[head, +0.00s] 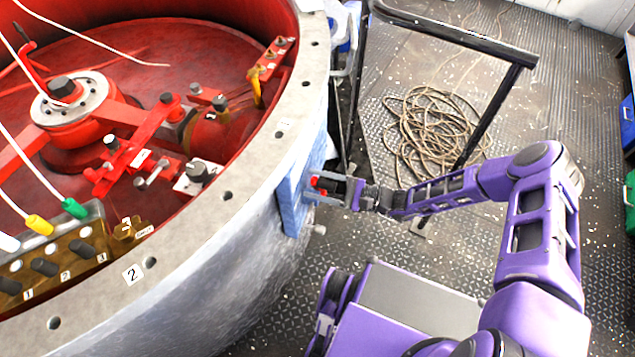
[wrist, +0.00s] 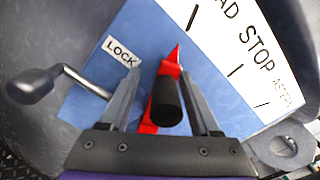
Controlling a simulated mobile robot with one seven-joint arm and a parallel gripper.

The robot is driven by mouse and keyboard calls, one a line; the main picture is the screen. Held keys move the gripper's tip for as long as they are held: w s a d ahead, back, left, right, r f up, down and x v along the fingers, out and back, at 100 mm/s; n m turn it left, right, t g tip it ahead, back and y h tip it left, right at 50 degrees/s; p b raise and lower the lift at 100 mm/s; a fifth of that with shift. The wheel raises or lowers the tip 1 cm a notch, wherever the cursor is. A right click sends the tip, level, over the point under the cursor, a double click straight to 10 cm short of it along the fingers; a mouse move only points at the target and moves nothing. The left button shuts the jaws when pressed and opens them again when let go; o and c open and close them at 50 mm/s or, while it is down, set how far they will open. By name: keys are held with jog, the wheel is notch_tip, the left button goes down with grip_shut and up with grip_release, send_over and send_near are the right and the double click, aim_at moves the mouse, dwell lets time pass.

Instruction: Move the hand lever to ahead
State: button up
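The hand lever has a black grip (wrist: 166,100) and a red pointer (wrist: 174,62); its red part (head: 316,182) shows small in the head view. It is mounted on a blue panel (head: 292,200) on the drum's outer side. In the wrist view the pointer's tip is directed up, roughly toward the mark beside the cropped letters "AD" on the white dial (wrist: 235,45). The dial also reads "STOP" and a partly cut-off word. My gripper (wrist: 160,80) has its fingers apart on either side of the lever, with visible gaps at the tips.
A second lever with a dark knob (wrist: 33,85) and metal rod lies left of a "LOCK" label (wrist: 121,51). A metal eye (wrist: 286,146) sits at lower right. A dark rail (head: 455,40) and coiled rope (head: 437,125) are behind my arm.

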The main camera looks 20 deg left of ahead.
jog(key=shift+w, duration=0.1)
jog(key=shift+w+d, duration=0.1)
jog(key=shift+d, duration=0.3)
jog(key=w+d, duration=0.2)
jog(key=d, duration=1.4)
jog(key=shift+d, duration=0.25)
jog(key=shift+w, duration=0.1)
